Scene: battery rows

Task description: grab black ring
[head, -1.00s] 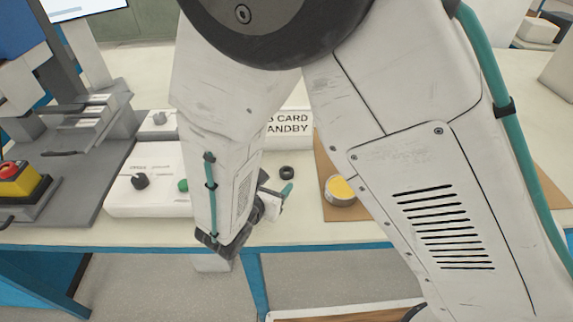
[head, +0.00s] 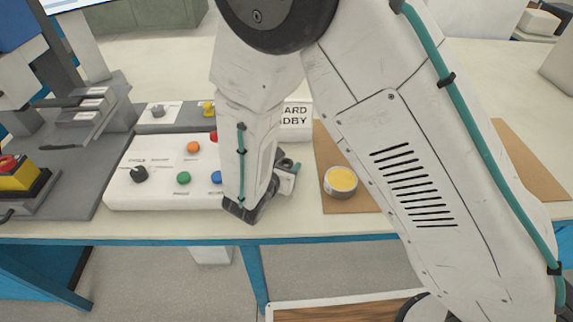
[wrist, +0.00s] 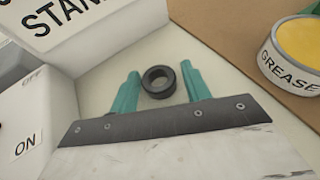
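The small black ring (wrist: 158,82) lies flat on the pale table top in the wrist view, its hole showing. In the head view the ring (head: 284,164) shows just beyond my gripper, partly hidden. My gripper (wrist: 158,84) has two teal fingers, which stand apart with the ring between them near the tips. I cannot tell the height of the fingertips above the table. In the head view my gripper (head: 290,170) is small and partly covered by my wrist.
A grease tin (wrist: 296,52) stands right of the ring on a brown board (head: 345,198). A white standby sign block (wrist: 92,28) is behind left. A control panel (head: 160,190) with knob and buttons stands left. The table's front edge (head: 330,230) is near.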

